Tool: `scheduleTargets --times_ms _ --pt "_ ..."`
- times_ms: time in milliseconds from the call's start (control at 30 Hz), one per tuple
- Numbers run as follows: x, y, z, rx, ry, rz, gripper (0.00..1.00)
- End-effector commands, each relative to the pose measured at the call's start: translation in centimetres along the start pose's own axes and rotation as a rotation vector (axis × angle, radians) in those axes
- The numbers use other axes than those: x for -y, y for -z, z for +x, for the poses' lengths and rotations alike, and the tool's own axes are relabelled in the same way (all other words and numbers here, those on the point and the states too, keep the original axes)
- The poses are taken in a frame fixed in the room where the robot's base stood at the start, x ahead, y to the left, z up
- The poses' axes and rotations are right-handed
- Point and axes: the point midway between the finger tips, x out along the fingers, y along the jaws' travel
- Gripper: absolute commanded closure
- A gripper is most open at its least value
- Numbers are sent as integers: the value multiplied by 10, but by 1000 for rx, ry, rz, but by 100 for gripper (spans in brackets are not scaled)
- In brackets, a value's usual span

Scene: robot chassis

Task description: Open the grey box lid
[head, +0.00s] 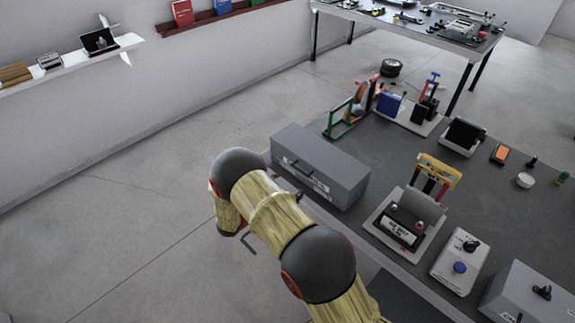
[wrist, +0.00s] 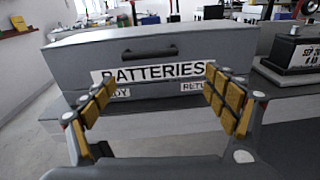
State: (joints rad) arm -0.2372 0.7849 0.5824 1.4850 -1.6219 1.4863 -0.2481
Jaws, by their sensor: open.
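The grey box (head: 322,160) sits on the near-left edge of the dark table in the head view, with its lid down. In the wrist view the box (wrist: 75,65) fills the middle, with a black handle (wrist: 149,51) on its front above a white BATTERIES label. My gripper (wrist: 160,95) is open and empty in front of the box, its yellow-padded fingers spread on either side of the label and below the handle. The fingers look apart from the handle. In the head view my arm hides most of the gripper.
A device with a yellow frame (head: 437,180) stands right of the box, with a white control box (head: 459,262) beyond it. Another grey box (head: 530,300) is at the lower right. A green-framed reel (head: 350,112) stands behind. Open floor lies left of the table (head: 400,150).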

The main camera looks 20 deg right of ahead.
Motion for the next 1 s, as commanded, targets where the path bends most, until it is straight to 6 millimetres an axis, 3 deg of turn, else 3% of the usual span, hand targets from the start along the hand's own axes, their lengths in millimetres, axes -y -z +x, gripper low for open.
scheduleTargets --times_ms 100,233,700,1000 --pt "-14 -15 0 56 -46 -26 14" --pt "-13 -19 8 68 -40 -44 14" --pt "-15 -23 70 66 -39 -42 14" --pt "-16 -24 78 66 -39 -43 14"
